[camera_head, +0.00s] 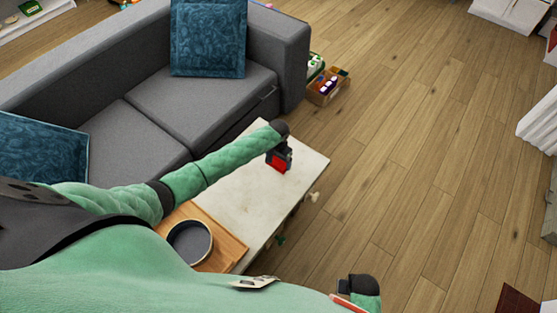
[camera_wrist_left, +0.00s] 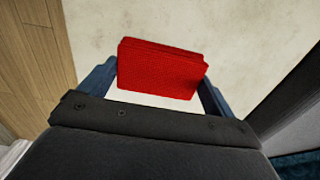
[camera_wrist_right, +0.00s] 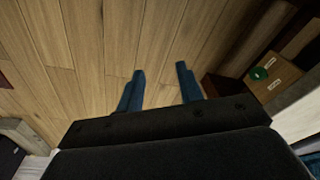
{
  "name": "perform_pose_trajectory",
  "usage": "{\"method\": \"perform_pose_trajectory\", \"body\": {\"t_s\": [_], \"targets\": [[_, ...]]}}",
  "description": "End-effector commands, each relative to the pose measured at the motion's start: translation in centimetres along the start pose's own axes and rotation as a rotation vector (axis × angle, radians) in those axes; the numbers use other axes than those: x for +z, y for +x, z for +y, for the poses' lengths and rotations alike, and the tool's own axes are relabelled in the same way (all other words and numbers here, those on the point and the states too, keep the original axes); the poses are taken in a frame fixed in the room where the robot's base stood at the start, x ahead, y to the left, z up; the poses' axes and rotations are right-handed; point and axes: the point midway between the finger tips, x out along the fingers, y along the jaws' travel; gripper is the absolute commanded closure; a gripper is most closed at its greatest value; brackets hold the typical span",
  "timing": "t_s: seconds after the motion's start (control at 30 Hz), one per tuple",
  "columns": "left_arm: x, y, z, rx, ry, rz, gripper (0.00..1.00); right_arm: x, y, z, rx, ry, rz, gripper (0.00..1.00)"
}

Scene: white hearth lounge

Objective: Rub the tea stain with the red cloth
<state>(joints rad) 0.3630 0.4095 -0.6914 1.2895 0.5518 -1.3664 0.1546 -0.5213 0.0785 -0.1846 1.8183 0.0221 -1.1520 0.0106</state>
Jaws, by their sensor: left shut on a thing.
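The red cloth (camera_head: 283,165) is a folded red block over the right half of the pale coffee table (camera_head: 248,195). My left gripper (camera_head: 279,157) is shut on it. In the left wrist view the red cloth (camera_wrist_left: 160,68) sits between the two blue fingers, with the pale tabletop behind it. It is at or close to the tabletop; I cannot tell whether it touches. The tabletop shows faint mottling, but I cannot make out a distinct tea stain. My right gripper (camera_wrist_right: 160,72) is open and empty over the wood floor.
A wooden tray (camera_head: 228,243) with a round dark dish (camera_head: 190,242) stands on the table's near end. A grey sofa (camera_head: 200,95) with blue cushions runs along the table's far side. A box of small items (camera_head: 327,88) stands by the sofa.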

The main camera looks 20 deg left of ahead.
Motion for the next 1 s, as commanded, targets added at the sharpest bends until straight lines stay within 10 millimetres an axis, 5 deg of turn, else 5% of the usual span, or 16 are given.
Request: {"method": "perform_pose_trajectory", "body": {"t_s": [0.4, 1.0], "targets": [[-0.2, -1.4, -0.4, 0.000, -0.001, 0.000, 0.31, 2.7, 3.5, 0.7, 0.009, -0.003, -0.014, 0.64], [-0.3, -2.2, -0.7, 0.000, -0.002, 0.000, 0.31, 3.7, 6.6, 1.4, 0.017, -0.004, -0.013, 0.64]]}}
